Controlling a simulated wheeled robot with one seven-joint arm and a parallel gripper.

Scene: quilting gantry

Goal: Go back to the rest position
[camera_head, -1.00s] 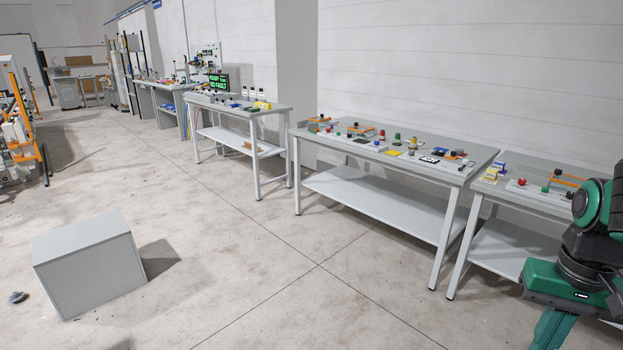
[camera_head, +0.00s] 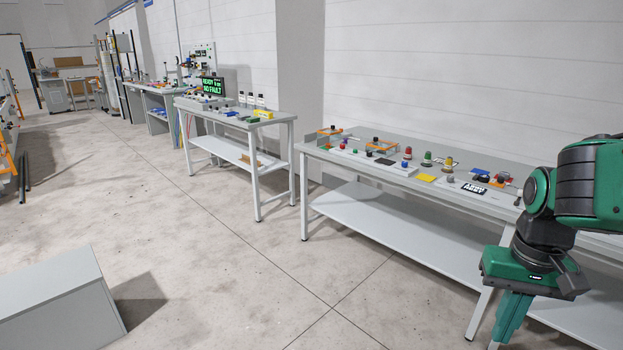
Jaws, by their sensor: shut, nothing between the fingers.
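My green and dark gripper (camera_head: 508,325) hangs at the lower right of the head view, pointing down, its fingers shut and empty. It is in front of the right workbench (camera_head: 400,210), in the air over the floor side of it. The bent green arm above it hides part of the bench's right end. No mark of a rest position shows.
The right bench carries coloured buttons, a yellow pad (camera_head: 426,178) and small parts. Another bench (camera_head: 240,118) with a green-lettered display (camera_head: 212,86) stands further back. A grey box (camera_head: 55,300) sits on the floor at lower left. The floor between is clear.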

